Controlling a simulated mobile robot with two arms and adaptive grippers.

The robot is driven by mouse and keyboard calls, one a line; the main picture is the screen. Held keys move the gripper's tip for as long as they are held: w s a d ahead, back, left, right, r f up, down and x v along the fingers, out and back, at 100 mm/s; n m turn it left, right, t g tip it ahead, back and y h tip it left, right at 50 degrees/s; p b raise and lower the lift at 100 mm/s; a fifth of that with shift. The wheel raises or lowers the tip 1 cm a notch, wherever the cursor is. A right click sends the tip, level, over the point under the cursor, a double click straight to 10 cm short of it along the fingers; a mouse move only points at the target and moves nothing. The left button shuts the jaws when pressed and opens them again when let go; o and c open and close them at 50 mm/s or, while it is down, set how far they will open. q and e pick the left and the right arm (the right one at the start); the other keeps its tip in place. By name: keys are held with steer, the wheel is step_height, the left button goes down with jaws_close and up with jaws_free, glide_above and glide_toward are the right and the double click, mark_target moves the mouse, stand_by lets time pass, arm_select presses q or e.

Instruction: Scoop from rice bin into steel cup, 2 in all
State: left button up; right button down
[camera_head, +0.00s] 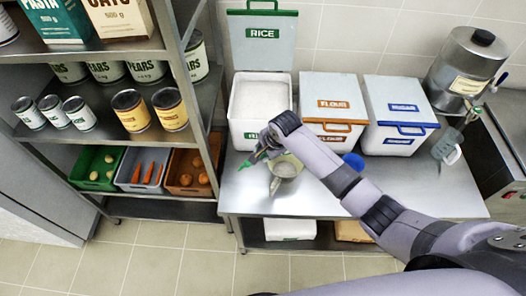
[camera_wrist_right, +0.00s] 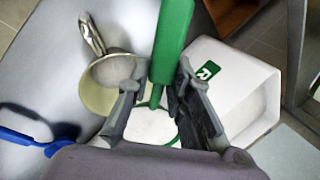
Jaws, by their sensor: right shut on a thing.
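The white rice bin (camera_head: 262,98) stands open at the back left of the steel table, with white rice inside and its lid raised. It also shows in the right wrist view (camera_wrist_right: 235,85). The steel cup (camera_head: 287,169) stands in front of the bin, its handle toward the front. In the wrist view the cup (camera_wrist_right: 88,92) shows a pale inside; whether it holds rice I cannot tell. My right gripper (camera_head: 262,155) is shut on the green-handled scoop (camera_wrist_right: 172,45), beside the cup. The scoop's green-rimmed bowl looks white inside, apparently rice, partly hidden by the fingers. My left gripper is out of view.
The closed flour bin (camera_head: 331,98) and sugar bin (camera_head: 400,100) stand right of the rice bin. A blue object (camera_head: 353,160) lies before them. A steel dispenser (camera_head: 465,62) stands at the back right. A shelf (camera_head: 100,55) with cans and vegetable crates is at left.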

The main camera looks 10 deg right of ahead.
steer(key=shift+s+d+t, duration=0.15)
steer(key=shift+s+t, duration=0.1)
steer(key=shift+t, duration=0.35)
steer(key=shift+s+f+t+y+b, duration=0.1)
steer(key=shift+s+t+y+b, duration=0.05)
steer(key=shift+t+y+b, duration=0.45)
steer(key=shift+t+b, duration=0.05)
steer(key=shift+t, duration=0.05)
steer(key=s+t+y+b, duration=0.1)
steer(key=t+b, duration=0.3)
steer(key=b, duration=0.4)
steer(key=s+d+f+t+y+b, duration=0.1)
steer(key=t+y+b, duration=0.1)
steer(key=b, duration=0.7)
steer(key=s+d+f+t+y+b, duration=0.1)
steer(key=s+t+b, duration=0.1)
steer(key=t+b, duration=0.3)
steer(key=shift+s+t+y+b, duration=0.1)
steer(key=shift+t+y+b, duration=0.25)
steer(key=shift+b, duration=1.5)
steer(key=shift+r, duration=0.15)
steer(key=shift+r, duration=0.1)
